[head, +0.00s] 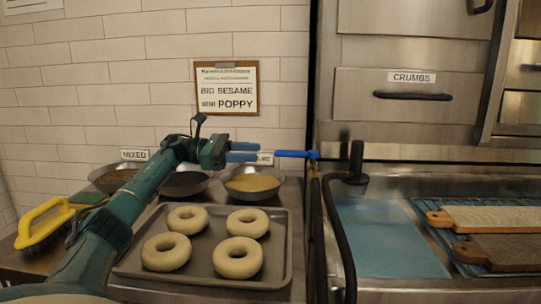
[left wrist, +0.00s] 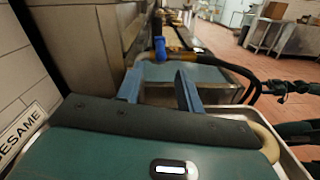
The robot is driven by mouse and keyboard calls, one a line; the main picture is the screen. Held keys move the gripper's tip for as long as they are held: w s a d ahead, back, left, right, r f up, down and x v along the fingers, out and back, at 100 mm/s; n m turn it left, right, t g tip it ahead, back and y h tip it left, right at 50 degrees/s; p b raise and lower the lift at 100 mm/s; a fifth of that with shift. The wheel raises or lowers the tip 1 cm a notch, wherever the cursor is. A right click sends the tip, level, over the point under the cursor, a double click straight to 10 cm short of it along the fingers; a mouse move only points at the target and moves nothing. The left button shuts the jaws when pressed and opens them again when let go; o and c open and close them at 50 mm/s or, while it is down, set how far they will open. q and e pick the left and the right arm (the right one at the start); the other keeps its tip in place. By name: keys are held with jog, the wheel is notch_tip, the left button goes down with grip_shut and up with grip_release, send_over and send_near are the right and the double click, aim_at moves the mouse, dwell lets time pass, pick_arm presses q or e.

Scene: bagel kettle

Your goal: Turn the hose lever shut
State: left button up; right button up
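The blue hose lever (head: 297,154) sticks out to the left from a fitting beside the sink, above the black hose (head: 341,235). My left gripper (head: 257,151) points right at it, with its blue fingertips a short way left of the lever's free end. In the left wrist view my left gripper (left wrist: 156,80) is open and empty, its two fingers apart. The blue lever (left wrist: 160,48) shows beyond the fingertips, roughly between them. I see no contact. My right gripper is not visible in the head view.
A tray (head: 204,284) with several bagels lies below my left arm. Bowls (head: 254,195) stand behind it, near the wall. The sink (head: 390,240) is at right, with wooden boards (head: 490,219) on a rack. A yellow-handled brush (head: 45,222) is at left.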

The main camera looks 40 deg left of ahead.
pick_arm(q)
jog(key=shift+v, duration=1.55)
